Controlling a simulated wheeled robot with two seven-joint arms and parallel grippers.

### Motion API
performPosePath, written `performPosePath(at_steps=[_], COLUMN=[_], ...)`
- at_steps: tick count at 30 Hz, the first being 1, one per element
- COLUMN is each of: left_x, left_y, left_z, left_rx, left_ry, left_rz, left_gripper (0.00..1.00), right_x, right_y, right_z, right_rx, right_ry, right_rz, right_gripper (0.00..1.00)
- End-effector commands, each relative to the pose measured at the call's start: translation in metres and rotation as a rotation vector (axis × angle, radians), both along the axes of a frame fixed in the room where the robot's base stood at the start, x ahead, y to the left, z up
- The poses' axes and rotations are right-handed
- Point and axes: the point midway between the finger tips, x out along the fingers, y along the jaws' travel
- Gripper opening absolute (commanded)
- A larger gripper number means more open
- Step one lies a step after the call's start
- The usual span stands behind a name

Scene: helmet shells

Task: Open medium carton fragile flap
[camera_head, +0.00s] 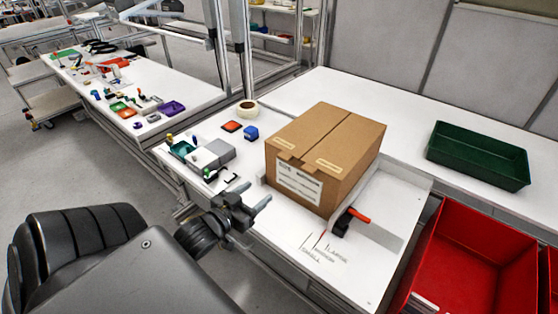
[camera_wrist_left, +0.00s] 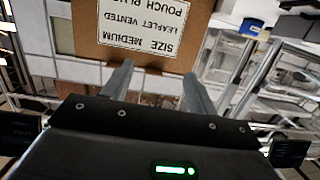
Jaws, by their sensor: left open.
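A brown cardboard carton (camera_head: 325,155) stands upright on the white table, its top flaps lying shut along a centre seam. Two pale labels lie on its top, and a white printed label (camera_head: 300,184) is on its front face. In the left wrist view that label (camera_wrist_left: 140,22) reads "SIZE MEDIUM" upside down, on the carton (camera_wrist_left: 92,42). My left gripper (camera_head: 257,197) is open and empty, in front of the carton and to its left. In the left wrist view its two fingers (camera_wrist_left: 155,82) point toward the carton's label face. My right gripper is not in view.
A metal guide with a red-handled clamp (camera_head: 358,215) stands at the carton's right. A green tray (camera_head: 478,157) is at the back right, and a red bin (camera_head: 478,262) is at the front right. Grey blocks (camera_head: 208,157), a tape roll (camera_head: 247,107) and small parts lie left of the carton.

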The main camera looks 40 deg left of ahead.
Motion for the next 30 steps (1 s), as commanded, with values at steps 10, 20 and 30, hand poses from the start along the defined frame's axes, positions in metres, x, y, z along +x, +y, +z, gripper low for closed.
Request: performPosePath(at_steps=[10, 20, 30], left_x=[0.006, 0.051, 0.103], left_y=[0.006, 0.008, 0.009], left_z=[0.044, 0.047, 0.044], left_rx=[-0.007, -0.007, -0.007], left_ry=[-0.167, -0.168, -0.163], left_rz=[-0.041, -0.039, -0.039], left_gripper=[0.58, 0.58, 0.58], right_x=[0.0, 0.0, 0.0], right_y=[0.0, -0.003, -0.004], right_z=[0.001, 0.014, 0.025], right_rx=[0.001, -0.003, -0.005], right_ry=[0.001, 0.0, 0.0], right_rz=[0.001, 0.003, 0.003], right_gripper=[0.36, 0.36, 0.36])
